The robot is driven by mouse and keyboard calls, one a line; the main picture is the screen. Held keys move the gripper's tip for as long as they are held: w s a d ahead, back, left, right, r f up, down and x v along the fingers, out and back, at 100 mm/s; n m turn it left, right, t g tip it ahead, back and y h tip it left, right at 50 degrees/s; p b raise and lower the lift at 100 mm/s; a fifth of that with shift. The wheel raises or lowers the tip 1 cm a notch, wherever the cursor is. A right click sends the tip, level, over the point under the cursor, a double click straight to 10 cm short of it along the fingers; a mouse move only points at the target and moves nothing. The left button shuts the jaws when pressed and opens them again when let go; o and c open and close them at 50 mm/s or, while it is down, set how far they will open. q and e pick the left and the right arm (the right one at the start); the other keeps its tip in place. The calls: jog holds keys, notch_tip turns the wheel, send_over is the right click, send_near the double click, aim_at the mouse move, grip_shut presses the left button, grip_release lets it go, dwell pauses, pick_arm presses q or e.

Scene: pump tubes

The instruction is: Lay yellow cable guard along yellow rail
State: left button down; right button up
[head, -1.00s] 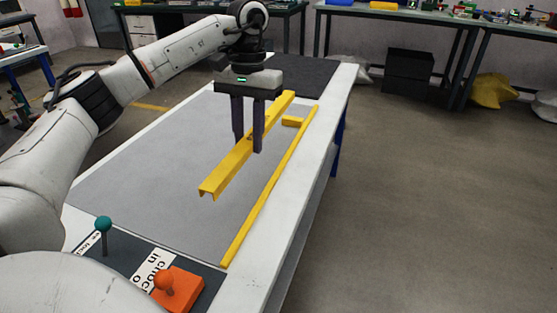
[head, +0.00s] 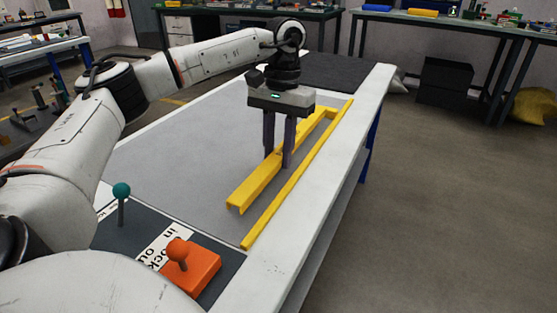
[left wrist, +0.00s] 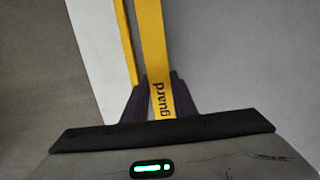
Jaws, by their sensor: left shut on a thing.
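The yellow cable guard (head: 250,187) is a long channel piece marked "guard", and it also shows in the left wrist view (left wrist: 152,45). My left gripper (head: 278,160) points down and is shut on the guard near its middle. The yellow rail (head: 290,190) is a thin straight strip along the right side of the mat. In the left wrist view the rail (left wrist: 125,45) is left of the guard. The guard lies left of the rail and nearly parallel, with a narrow gap at its near end. I cannot tell whether it touches the mat. My right gripper is out of view.
The grey mat (head: 190,150) is clear left of the guard. An orange block with a knob (head: 190,270) and a teal-topped post (head: 121,200) stand at the table's near end. The white table edge (head: 310,190) runs right of the rail. A short yellow tab meets the rail's far end.

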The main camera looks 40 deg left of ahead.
pick_arm(q)
jog(key=shift+f, duration=0.5)
jog(key=shift+f, duration=0.1)
jog(key=shift+f, duration=0.35)
jog(key=shift+f, duration=0.2)
jog(key=c, duration=1.7)
grip_release()
jog(key=shift+f, duration=0.1)
jog(key=shift+s, duration=0.1)
